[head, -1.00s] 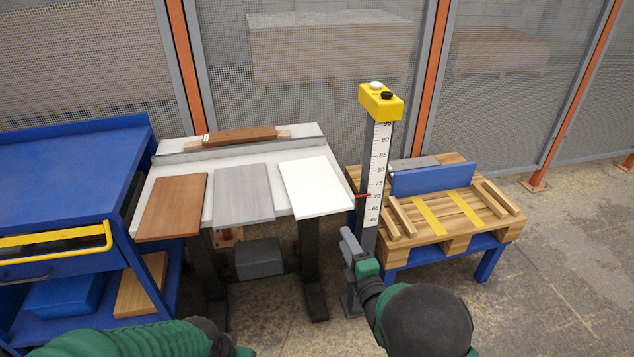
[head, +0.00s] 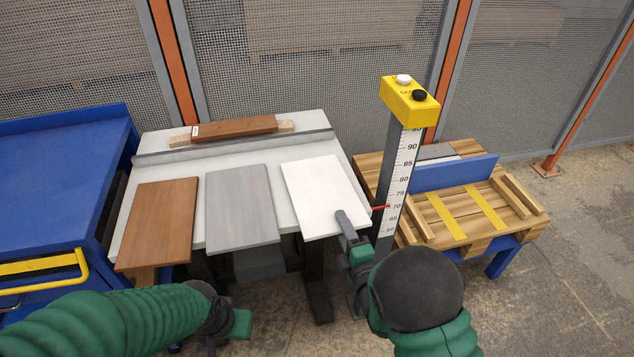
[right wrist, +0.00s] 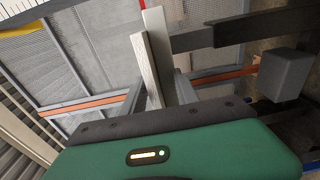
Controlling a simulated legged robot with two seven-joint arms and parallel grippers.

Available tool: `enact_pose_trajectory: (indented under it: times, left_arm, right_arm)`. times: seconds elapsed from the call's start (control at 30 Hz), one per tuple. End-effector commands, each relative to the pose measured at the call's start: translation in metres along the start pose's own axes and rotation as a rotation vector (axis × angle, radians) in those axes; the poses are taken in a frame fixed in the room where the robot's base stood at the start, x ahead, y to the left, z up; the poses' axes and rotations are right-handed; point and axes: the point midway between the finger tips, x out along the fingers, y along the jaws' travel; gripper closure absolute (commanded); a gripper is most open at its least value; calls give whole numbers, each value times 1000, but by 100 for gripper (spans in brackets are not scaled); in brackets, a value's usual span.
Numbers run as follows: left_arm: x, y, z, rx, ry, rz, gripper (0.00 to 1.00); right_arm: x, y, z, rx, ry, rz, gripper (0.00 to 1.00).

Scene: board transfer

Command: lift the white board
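The white board (head: 322,195) lies flat at the right end of the light table (head: 298,128), its near end reaching over the front edge. My right gripper (head: 346,224) is at the board's near right corner. One grey finger overlaps that corner in the head view; the other finger is hidden, and contact is unclear. The right wrist view shows my green and black gripper body, with pale narrow edges beyond it, probably board and table. My left gripper (head: 240,324) is low at the front, away from the boards; its fingers do not show clearly.
A grey board (head: 241,208) and a brown board (head: 160,224) lie left of the white one. A height gauge post (head: 401,165) with a yellow head stands close right of my right gripper. Beyond it is a pallet (head: 460,215) on a blue stand. A blue bench (head: 60,180) stands left.

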Motion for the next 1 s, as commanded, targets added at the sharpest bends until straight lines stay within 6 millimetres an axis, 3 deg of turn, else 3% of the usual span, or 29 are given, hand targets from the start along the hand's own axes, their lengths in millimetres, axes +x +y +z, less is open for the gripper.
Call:
enact_pose_trajectory:
  times: [0.13,0.4,1.0]
  left_arm:
    - [0,0,1,1,-1,0,64]
    - [0,0,0,1,0,0,64]
    - [0,0,0,1,0,0,64]
  right_arm:
    - [2,4,-2,4,9,10,65]
    - [3,2,-3,2,8,6,100]
    - [2,0,-3,3,8,1,100]
